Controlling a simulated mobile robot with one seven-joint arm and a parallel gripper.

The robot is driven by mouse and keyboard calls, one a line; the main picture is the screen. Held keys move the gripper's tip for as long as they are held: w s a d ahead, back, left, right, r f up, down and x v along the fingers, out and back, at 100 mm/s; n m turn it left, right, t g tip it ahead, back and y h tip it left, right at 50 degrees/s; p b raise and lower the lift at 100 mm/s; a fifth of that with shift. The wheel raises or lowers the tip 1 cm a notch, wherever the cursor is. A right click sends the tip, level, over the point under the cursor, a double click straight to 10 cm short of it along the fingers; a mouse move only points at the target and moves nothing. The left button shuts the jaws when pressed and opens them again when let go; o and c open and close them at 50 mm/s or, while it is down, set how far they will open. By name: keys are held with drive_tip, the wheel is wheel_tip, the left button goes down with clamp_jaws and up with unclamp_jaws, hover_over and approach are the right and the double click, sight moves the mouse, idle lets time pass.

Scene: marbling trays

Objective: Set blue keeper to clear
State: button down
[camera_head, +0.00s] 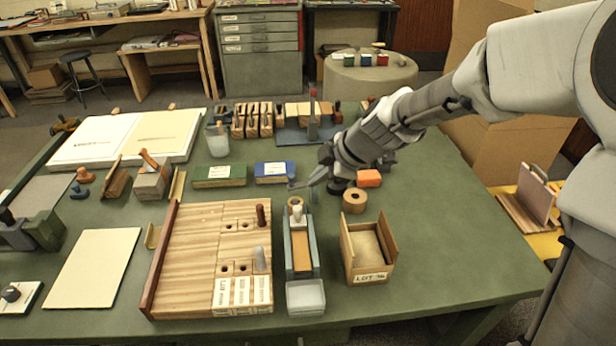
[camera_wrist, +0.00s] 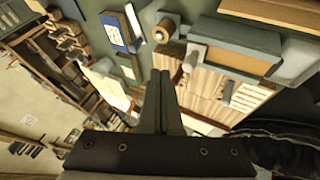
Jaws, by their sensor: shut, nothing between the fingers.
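The wooden board (camera_head: 195,255) has several holes and two upright pegs. One peg is dark red (camera_head: 263,215); the other is blue-grey (camera_head: 261,259) and stands nearer the front, by white labels too small to read. I cannot tell for certain which part is the blue keeper. The board also shows in the wrist view (camera_wrist: 205,82). A blue-grey trough (camera_head: 316,262) with an orange strip stands just right of the board. My gripper (camera_head: 293,186) is shut and empty, above the table behind the trough; its fingers (camera_wrist: 162,75) point toward the board in the wrist view.
A blue box (camera_head: 270,179) and a green box (camera_head: 220,182) lie behind the board. A tape roll (camera_head: 354,201), an orange block (camera_head: 369,178) and an open wooden box (camera_head: 368,270) stand to the right. The table's right front is clear.

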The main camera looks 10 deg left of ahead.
sight(289, 182)
drive_tip(key=w+a+f, duration=0.1)
drive_tip(key=w+f, duration=0.1)
drive_tip(key=w+a+f, duration=0.2)
drive_tip(key=f, duration=0.1)
drive_tip(key=w+a+f+p, duration=0.1)
drive_tip(key=a+f, duration=0.1)
drive_tip(key=shift+w+a+f, duration=0.15)
drive_tip(key=shift+w+a, duration=0.05)
drive_tip(key=shift+w, duration=0.2)
drive_tip(key=shift+w+a, duration=0.1)
drive_tip(key=shift+w, duration=0.35)
drive_tip(key=shift+f, duration=0.1)
drive_tip(key=shift+w+a+m+t+b, duration=0.15)
drive_tip(key=shift+a+m+t+b, duration=0.2)
drive_tip(key=shift+m, duration=0.25)
drive_tip(key=shift+w+a+h+b, duration=0.25)
drive_tip(key=shift+w+h+b, duration=0.1)
drive_tip(key=shift+b, duration=0.35)
drive_tip(key=shift+d, duration=0.1)
